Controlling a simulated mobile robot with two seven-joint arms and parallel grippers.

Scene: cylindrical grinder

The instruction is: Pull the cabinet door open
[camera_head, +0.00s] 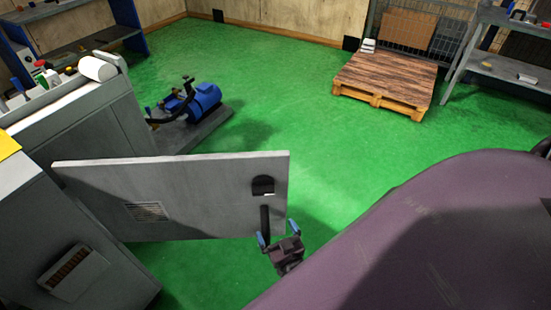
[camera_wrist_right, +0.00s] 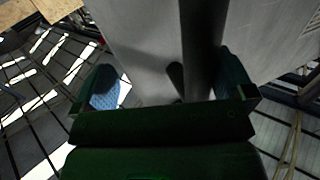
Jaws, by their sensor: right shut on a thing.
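The grey cabinet door (camera_head: 200,190) stands swung out from the grey cabinet (camera_head: 75,245) at the left, with a wide gap between them. The door has a small vent, a dark latch plate and a dark vertical handle (camera_head: 265,217) near its free edge. My right gripper (camera_head: 278,233) is shut on the handle at its lower part. In the right wrist view the dark handle (camera_wrist_right: 203,40) runs between the two fingers, with the grey door (camera_wrist_right: 140,35) behind it. The inside of the cabinet is mostly hidden by the door. My left gripper is not in view.
A grey bench (camera_head: 85,120) with a white roll stands behind the cabinet. A blue motor pump (camera_head: 203,101) sits on the floor beyond the door. A wooden pallet (camera_head: 385,82) and grey shelving (camera_head: 500,68) are at the back right. The green floor (camera_head: 290,100) between is clear.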

